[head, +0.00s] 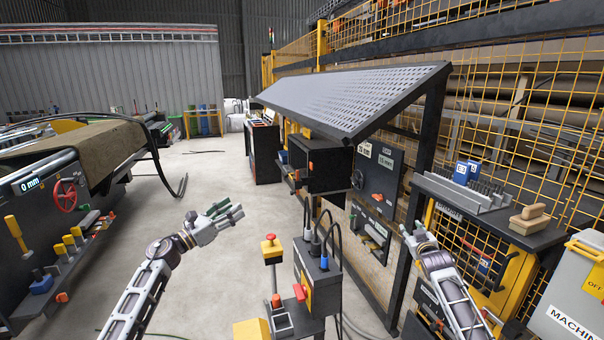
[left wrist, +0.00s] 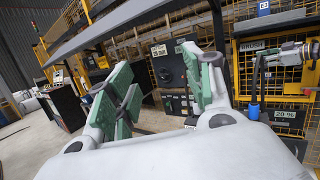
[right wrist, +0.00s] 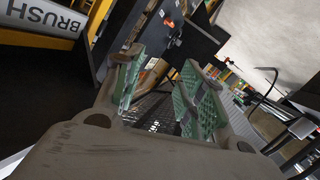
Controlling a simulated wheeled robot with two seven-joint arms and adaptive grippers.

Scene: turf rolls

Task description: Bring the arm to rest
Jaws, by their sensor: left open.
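My left arm reaches up from the bottom of the head view, and its gripper (head: 230,212) hangs over the bare floor, left of the yellow post with a red button (head: 270,248). In the left wrist view the green-padded fingers of this gripper (left wrist: 165,78) stand wide apart with nothing between them. My right arm comes in at the lower right, and its gripper (head: 417,233) is beside the shelf stand's left post. In the right wrist view the green-padded fingers of this gripper (right wrist: 163,75) are apart, and nothing is held between them.
A control box with cables (head: 318,280) stands between my arms. A shelf (head: 490,215) with a wooden-backed brush (head: 530,219) is right of my right gripper. A machine with a brown turf roll (head: 85,150) stands left. The floor (head: 215,180) between is clear.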

